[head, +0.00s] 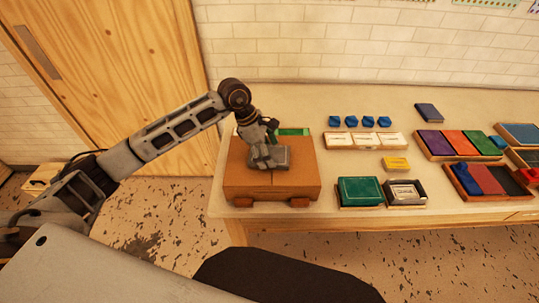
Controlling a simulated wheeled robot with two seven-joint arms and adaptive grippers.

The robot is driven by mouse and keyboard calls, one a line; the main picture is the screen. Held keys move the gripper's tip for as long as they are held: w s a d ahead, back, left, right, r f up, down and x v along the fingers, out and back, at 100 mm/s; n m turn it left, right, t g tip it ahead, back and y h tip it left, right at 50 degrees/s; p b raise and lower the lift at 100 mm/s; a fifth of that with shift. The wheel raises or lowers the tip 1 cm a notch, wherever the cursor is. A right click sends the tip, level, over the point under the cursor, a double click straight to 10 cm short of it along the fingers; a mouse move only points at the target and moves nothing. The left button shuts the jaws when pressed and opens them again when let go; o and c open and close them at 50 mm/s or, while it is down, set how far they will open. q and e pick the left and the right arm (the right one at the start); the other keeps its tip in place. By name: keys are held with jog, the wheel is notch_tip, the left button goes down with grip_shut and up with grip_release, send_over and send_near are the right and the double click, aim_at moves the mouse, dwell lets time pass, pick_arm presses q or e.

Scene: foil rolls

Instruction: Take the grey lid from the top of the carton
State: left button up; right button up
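The brown carton (235,180) stands on the left end of the table. A dark grey, flat piece that looks like the grey lid (282,158) is on top of it, near the middle. My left gripper (262,156) reaches down from above onto the carton's top, at the left side of the grey piece. The fingers overlap it in the head view, and I cannot tell whether they are closed on it. A green strip (293,132) shows at the carton's back edge, partly behind the gripper. My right gripper is not in view.
Blue pieces (368,121) and white boxes (366,140) sit right of the carton. A green box (360,191), a grey-edged box (405,193) and a yellow box (396,163) stand nearer the front. Coloured trays (460,143) fill the right. A white brick wall is behind.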

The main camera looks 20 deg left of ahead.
pick_arm(q)
jog(key=shift+c, duration=0.6)
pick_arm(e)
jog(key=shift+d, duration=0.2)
pick_arm(q)
jog(key=shift+r, duration=0.15)
notch_tip(320, 180, up, 8)
jog(key=shift+r+b, duration=0.1)
jog(key=shift+b, duration=0.6)
jog(key=shift+r, duration=0.75)
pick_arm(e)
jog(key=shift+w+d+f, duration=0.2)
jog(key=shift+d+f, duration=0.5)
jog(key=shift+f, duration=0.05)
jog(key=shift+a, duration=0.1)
